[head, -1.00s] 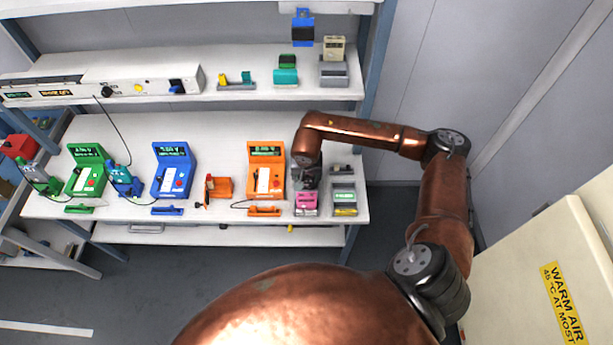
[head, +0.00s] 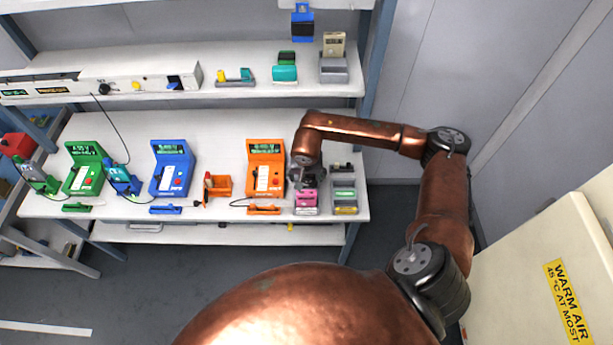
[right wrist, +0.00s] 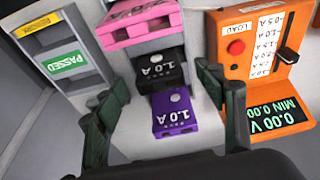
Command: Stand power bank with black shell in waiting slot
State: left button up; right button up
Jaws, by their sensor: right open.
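In the right wrist view a power bank with a black shell (right wrist: 160,74) marked 1.0 A lies between a pink one (right wrist: 140,23) and a purple one (right wrist: 174,114). In the head view the pink one (head: 306,198) shows at the right of the bench, while the black and purple ones are hidden by my right gripper (head: 306,182). The right gripper's fingers (right wrist: 155,92) are open, one on each side of the black and purple shells, holding nothing. I cannot tell which holder is the waiting slot. My left gripper is not in view.
An orange tester (head: 265,170) stands just left of my right gripper, and a grey PASSED rack (right wrist: 62,58) stands on the other side. An orange holder (head: 218,186) and a blue tester (head: 172,170) are further left. A shelf (head: 220,92) runs above.

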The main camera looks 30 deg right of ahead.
jog(key=shift+r, duration=0.2)
jog(key=v, duration=1.1)
jog(key=shift+r, duration=0.3)
jog(key=shift+s, duration=0.1)
